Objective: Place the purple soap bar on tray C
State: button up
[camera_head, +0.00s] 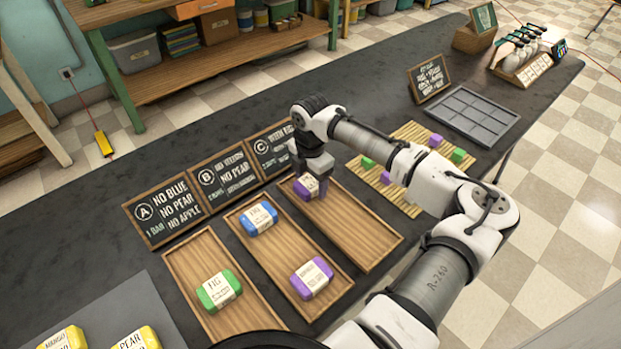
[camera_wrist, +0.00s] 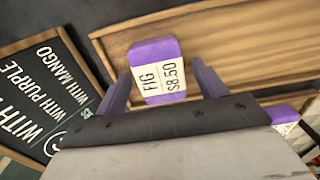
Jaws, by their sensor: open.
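A purple soap bar (camera_head: 303,190) with a white label is at the far end of tray C (camera_head: 372,226), beside my gripper (camera_head: 314,182). In the wrist view the bar's label (camera_wrist: 161,75) reads FIG $8.50. The bar sits between the two fingers of my gripper (camera_wrist: 160,84), which are open with gaps on both sides. The bar seems to rest on the tray (camera_wrist: 250,45), but its underside is hidden. Another purple bar (camera_head: 311,278) lies on tray B (camera_head: 277,262), with a blue bar (camera_head: 258,218).
Tray A (camera_head: 244,321) holds a green bar (camera_head: 218,290). Chalkboard signs A (camera_head: 166,210), B (camera_head: 223,172) and C (camera_head: 268,147) stand behind the trays. A slatted mat (camera_head: 412,135) with several small soaps lies right of tray C, partly behind my arm. The near part of tray C is bare.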

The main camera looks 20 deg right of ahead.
aim_at(310, 182)
notch_tip(310, 182, up, 12)
jog(key=b, duration=0.2)
jog(key=shift+r, duration=0.15)
jog(key=shift+a, duration=0.1)
dwell(0.4)
